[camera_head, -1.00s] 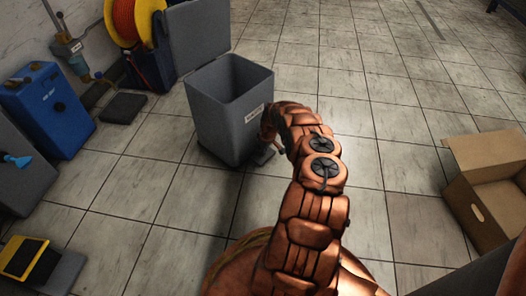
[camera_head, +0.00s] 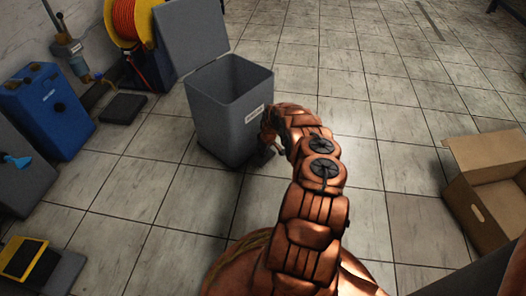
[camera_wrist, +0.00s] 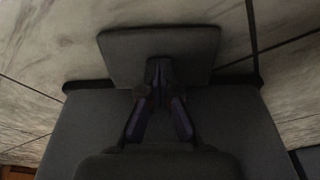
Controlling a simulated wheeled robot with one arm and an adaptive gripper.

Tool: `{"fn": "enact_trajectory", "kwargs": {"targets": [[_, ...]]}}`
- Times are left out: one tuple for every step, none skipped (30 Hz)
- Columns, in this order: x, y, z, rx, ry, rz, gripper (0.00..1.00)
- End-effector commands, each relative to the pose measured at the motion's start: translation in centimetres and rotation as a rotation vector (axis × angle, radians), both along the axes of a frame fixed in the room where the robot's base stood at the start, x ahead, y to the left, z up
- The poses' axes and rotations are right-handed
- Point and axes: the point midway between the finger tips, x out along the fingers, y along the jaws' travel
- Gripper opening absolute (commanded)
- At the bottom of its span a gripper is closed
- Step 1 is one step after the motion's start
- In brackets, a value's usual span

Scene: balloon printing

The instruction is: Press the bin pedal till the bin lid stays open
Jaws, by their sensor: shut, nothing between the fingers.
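The grey bin (camera_head: 218,125) stands on the tiled floor in the head view, with a white label on its front. Its lid (camera_head: 190,38) is open and tilted up and back, and the inside of the bin shows. The flat dark pedal (camera_wrist: 120,45) is in the wrist view, at the foot of the bin. My gripper (camera_wrist: 158,70) is shut and empty, with its fingertips over the middle of the pedal, seemingly touching it. In the head view my gripper (camera_head: 262,156) is low at the bin's front base, partly hidden by my arm.
An open cardboard box (camera_head: 490,185) stands at the right. A blue machine (camera_head: 48,108), an orange hose reel (camera_head: 125,20) and a dark floor pad (camera_head: 123,108) are at the left. A yellow-and-black item (camera_head: 22,260) lies lower left. The floor behind and right of the bin is clear.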

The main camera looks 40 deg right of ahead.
Motion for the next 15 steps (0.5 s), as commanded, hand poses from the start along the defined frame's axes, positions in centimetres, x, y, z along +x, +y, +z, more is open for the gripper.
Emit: {"fn": "enact_trajectory", "kwargs": {"targets": [[0.0,0.0,0.0,0.000,0.000,0.000,0.00],[0.0,0.0,0.0,0.000,0.000,0.000,0.00],[0.0,0.0,0.0,0.000,0.000,0.000,0.00],[0.0,0.0,0.0,0.000,0.000,0.000,0.00],[0.0,0.0,0.0,0.000,0.000,0.000,0.00],[0.0,0.0,0.0,0.000,0.000,0.000,0.00],[0.0,0.0,0.0,0.000,0.000,0.000,0.00],[0.0,0.0,0.0,0.000,0.000,0.000,0.00],[0.0,0.0,0.0,0.000,0.000,0.000,0.00],[0.0,0.0,0.1,0.000,0.000,0.000,0.00],[0.0,0.0,0.1,0.000,0.000,0.000,0.00],[0.0,0.0,0.3,0.000,0.000,0.000,0.00],[0.0,0.0,0.5,0.000,0.000,0.000,0.00],[0.0,0.0,0.7,0.000,0.000,0.000,0.00],[0.0,0.0,1.0,0.000,0.000,0.000,0.00]]}}
